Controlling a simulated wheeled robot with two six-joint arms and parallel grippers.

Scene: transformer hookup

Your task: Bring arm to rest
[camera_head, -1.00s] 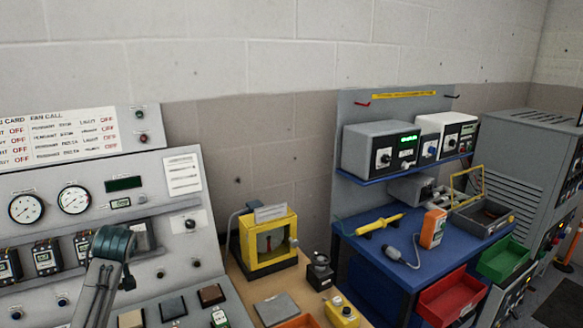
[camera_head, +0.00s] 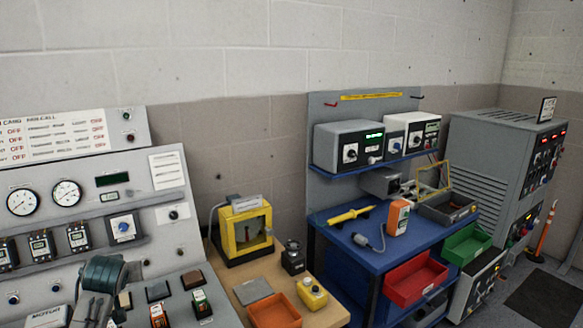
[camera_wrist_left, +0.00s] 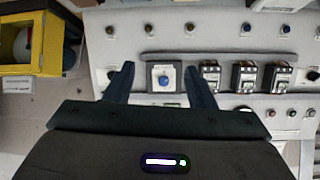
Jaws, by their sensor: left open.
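My left arm (camera_head: 103,272) comes in at the lower left of the head view, over the sloping control console (camera_head: 75,254). Its fingertips cannot be made out there. In the left wrist view my left gripper (camera_wrist_left: 160,84) is open, its two dark fingers spread apart with nothing between them. Beyond the fingers, the console face shows a square plate with a blue knob (camera_wrist_left: 165,80), seen in the gap. The same blue knob (camera_head: 123,226) shows in the head view, to the right of and above my arm. My right gripper is in neither view.
Several breaker-like modules (camera_head: 41,247) line the console. Further right is a blue workbench (camera_head: 350,254) with red (camera_head: 415,280) and green bins (camera_head: 467,244).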

